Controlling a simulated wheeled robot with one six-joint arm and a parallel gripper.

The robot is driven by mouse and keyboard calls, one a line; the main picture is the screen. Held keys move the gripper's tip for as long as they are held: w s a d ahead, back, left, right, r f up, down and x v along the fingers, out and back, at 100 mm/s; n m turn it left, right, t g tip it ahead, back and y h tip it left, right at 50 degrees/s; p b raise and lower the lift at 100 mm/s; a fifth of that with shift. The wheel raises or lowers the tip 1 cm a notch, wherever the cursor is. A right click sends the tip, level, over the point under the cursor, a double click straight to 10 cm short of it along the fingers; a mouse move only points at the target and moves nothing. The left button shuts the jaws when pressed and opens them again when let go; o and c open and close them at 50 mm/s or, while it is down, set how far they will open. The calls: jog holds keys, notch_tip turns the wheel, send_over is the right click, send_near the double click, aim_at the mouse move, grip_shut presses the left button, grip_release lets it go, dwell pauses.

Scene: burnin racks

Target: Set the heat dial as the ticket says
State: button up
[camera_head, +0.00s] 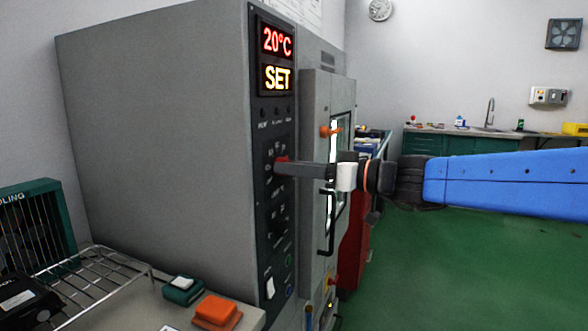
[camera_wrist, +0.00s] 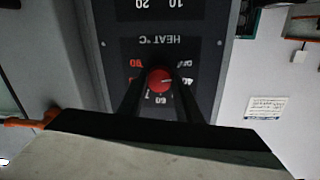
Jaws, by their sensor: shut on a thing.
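The grey oven cabinet (camera_head: 165,130) has a dark control panel whose display (camera_head: 277,41) reads 20°C in red, with SET in yellow below. My gripper (camera_head: 284,166) reaches the panel from the right and is shut on the red heat dial (camera_wrist: 158,80). In the wrist view, which is upside down, its two dark fingers (camera_wrist: 158,92) stand on either side of the dial. The label HEAT °C and a ring of numbers, including 60, show around it; the fingers hide part of the scale. The dial's exact setting cannot be told. No ticket is readable.
A second, black dial (camera_head: 277,214) and a white rocker switch (camera_head: 270,287) are lower on the panel. The oven door with its black handle (camera_head: 326,225) is right of the panel. An orange block (camera_head: 217,311) and a wire rack (camera_head: 100,275) are at the lower left. Green floor is clear at right.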

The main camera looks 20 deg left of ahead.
jog(key=m, duration=0.6)
jog(key=m+g, duration=0.1)
jog(key=m, duration=1.1)
jog(key=shift+w, duration=0.25)
jog(key=shift+m, duration=0.4)
jog(key=shift+g, duration=0.4)
jog(key=o, duration=1)
jog(key=shift+o, duration=0.2)
jog(key=shift+d, duration=0.1)
jog(key=d+r, duration=0.1)
jog(key=d, duration=1.6)
jog(key=shift+s+d, duration=0.15)
jog(key=shift+s, duration=0.2)
